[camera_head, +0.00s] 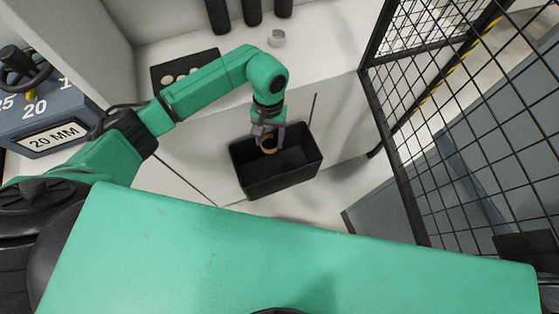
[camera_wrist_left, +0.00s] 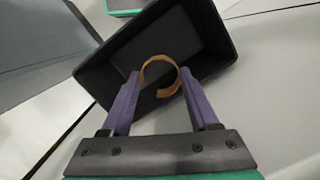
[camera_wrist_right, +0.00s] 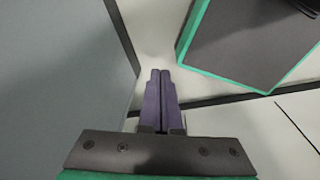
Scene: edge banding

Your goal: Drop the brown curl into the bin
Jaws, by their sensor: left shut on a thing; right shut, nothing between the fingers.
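The brown curl (camera_head: 268,146) is a C-shaped strip between the fingers of my left gripper (camera_head: 268,135). In the left wrist view the curl (camera_wrist_left: 161,63) sits between the purple fingertips of the left gripper (camera_wrist_left: 159,84), which is shut on it. The black bin (camera_head: 245,178) is open-topped, and the curl is over its opening; the bin's wall (camera_wrist_left: 95,83) also shows in the left wrist view. My right gripper (camera_wrist_right: 160,78) is shut and empty in the right wrist view, away from the bin, and is not visible in the head view.
A black mesh fence (camera_head: 450,120) stands at the right. A black tray (camera_head: 160,72) with pale round pieces, several dark cylinders (camera_head: 252,12) and a small clear cup (camera_head: 277,39) stand on the white counter. A blue-grey block marked 20 MM (camera_head: 50,118) is at the left.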

